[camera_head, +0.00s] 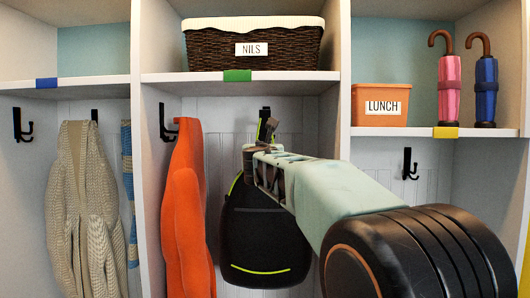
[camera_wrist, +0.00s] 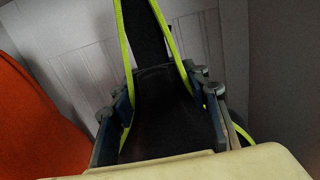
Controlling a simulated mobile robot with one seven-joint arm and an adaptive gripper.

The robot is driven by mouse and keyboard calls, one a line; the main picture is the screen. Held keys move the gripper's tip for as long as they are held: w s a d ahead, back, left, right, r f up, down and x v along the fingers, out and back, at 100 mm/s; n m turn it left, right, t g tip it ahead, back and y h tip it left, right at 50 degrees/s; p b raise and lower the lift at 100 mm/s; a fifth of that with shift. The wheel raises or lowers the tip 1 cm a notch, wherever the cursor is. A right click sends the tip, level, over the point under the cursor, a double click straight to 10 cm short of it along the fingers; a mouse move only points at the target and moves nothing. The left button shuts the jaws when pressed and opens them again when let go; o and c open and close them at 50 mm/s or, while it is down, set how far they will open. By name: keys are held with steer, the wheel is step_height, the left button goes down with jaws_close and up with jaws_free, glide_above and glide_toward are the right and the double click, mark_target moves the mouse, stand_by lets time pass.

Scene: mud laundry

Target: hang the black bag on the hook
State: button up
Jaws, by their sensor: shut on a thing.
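The black bag (camera_head: 265,235) with yellow-green trim hangs upright in the middle cubby, below my gripper (camera_head: 262,165). My gripper is shut on the upper part of the bag. In the wrist view the black bag (camera_wrist: 160,110) sits between both fingers, and its yellow-edged strap (camera_wrist: 146,30) runs upward. In the head view the strap (camera_head: 268,130) rises to a dark hook (camera_head: 265,112) on the cubby's back wall. I cannot tell whether the strap is over the hook or just in front of it. My arm hides the bag's right upper side.
An orange jacket (camera_head: 187,215) hangs close on the left, from a side hook (camera_head: 166,125). A shelf (camera_head: 240,83) with a wicker basket (camera_head: 253,50) is above. A divider (camera_head: 337,120) stands on the right. Another hook (camera_head: 408,163) in the right cubby is empty.

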steer(key=w+p, duration=0.4)
steer(key=w, duration=0.3)
steer(key=shift+w+r, duration=0.15)
steer(key=shift+w, duration=0.2)
stand_by(0.5)
steer(key=shift+w+r, duration=0.1)
steer(key=shift+r, duration=0.05)
stand_by(0.8)
steer(key=shift+f, duration=0.25)
steer(key=shift+f+b, duration=0.35)
steer(key=shift+f, duration=0.2)
stand_by(0.9)
steer(key=shift+f+b, duration=0.4)
steer(key=shift+b, duration=0.15)
